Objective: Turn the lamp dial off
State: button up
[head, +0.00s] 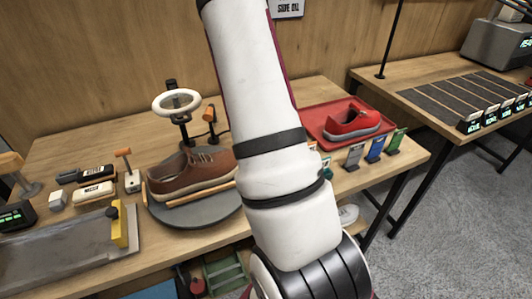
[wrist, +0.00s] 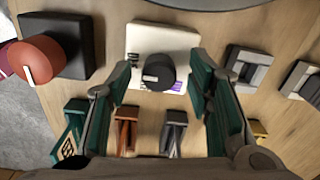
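A black round dial (wrist: 158,74) with a white pointer mark sits on a square white base (wrist: 145,42) in the wrist view. I take it for the lamp dial; its label is too small to read. My gripper (wrist: 160,68) is open, with a finger on each side of the dial and gaps to both. In the head view my white arm covers the gripper and the dial. A white ring lamp (head: 177,102) on a black stand is at the back of the table there; I cannot tell whether it is lit.
A red knob (wrist: 36,60) on a dark box stands left of the dial. Small grey holders (wrist: 250,68) stand to the right, and several small blocks are below. In the head view, a brown shoe (head: 190,170) rests on a round grey turntable (head: 205,214), and a red tray (head: 310,115) holds a red shoe.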

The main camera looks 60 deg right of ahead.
notch_tip(320, 180, up, 12)
dwell(0.6)
dwell(0.5)
